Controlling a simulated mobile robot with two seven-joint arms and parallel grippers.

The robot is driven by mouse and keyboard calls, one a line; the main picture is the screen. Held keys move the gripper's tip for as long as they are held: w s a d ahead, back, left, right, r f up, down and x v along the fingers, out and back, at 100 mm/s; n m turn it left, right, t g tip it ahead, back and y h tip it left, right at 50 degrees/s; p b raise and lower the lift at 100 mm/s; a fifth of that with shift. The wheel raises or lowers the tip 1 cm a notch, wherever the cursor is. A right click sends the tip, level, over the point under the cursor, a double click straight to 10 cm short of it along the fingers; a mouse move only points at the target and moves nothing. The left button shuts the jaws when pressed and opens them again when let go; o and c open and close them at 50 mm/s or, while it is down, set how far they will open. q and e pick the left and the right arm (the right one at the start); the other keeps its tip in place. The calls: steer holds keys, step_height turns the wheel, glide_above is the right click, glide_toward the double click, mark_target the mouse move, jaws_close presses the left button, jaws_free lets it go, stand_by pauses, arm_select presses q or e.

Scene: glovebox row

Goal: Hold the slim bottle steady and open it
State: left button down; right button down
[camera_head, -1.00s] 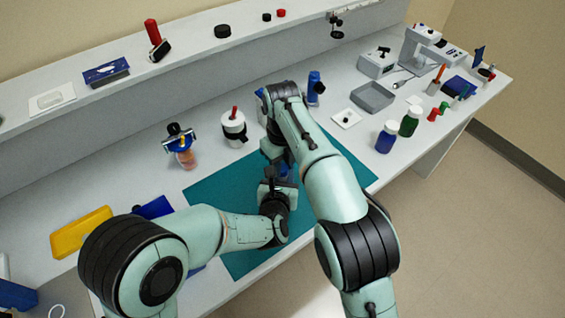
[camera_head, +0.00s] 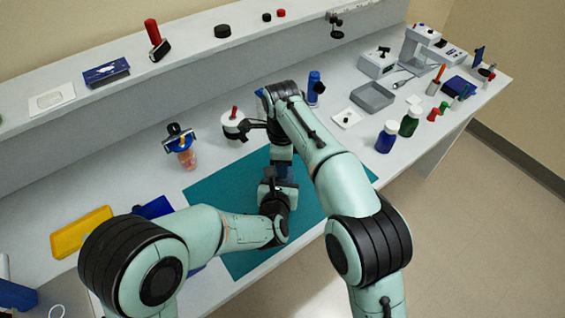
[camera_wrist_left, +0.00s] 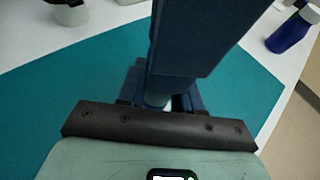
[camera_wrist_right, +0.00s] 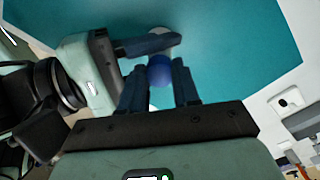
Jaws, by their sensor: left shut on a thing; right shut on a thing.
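The slim bottle's blue cap (camera_wrist_right: 159,72) shows in the right wrist view, between the two fingers of my right gripper (camera_head: 285,166), which is shut on it from above. My left gripper (camera_head: 274,187) is shut on the bottle lower down, coming in from the side; its fingers also show in the right wrist view. In the left wrist view a pale bit of the bottle (camera_wrist_left: 156,98) shows between the left fingers, under the right gripper. The bottle is over the teal mat (camera_head: 235,195). Most of its body is hidden by the grippers.
A white jar (camera_head: 234,128) and a clamped orange tube (camera_head: 186,158) stand behind the mat. A blue bottle (camera_head: 386,138), green bottle (camera_head: 409,122) and grey tray (camera_head: 372,98) are to the right. A yellow case (camera_head: 82,232) lies left.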

steer(key=c, duration=0.8)
jaws_free()
steer(key=shift+r, duration=2.2)
steer(key=shift+c, duration=0.5)
steer(key=shift+s+a+r+n, duration=0.1)
steer(key=shift+a+n, duration=0.1)
steer(key=shift+n, duration=0.4)
steer(key=shift+s+a+n, duration=0.1)
steer(key=shift+a+n, duration=0.05)
steer(key=shift+n, duration=0.45)
steer(key=n, duration=0.3)
steer(key=shift+a+r+n, duration=0.25)
steer(key=shift+r+n, duration=0.05)
steer(key=n, duration=0.1)
steer(key=r+n, duration=0.1)
steer(key=n, duration=0.1)
steer(key=shift+d+r, duration=0.1)
steer(key=n, duration=0.1)
steer(key=d+r+n, duration=0.1)
steer(key=n, duration=0.1)
steer(key=shift+w+r, duration=0.2)
steer(key=shift+r, duration=0.05)
steer(key=shift+f, duration=3.95)
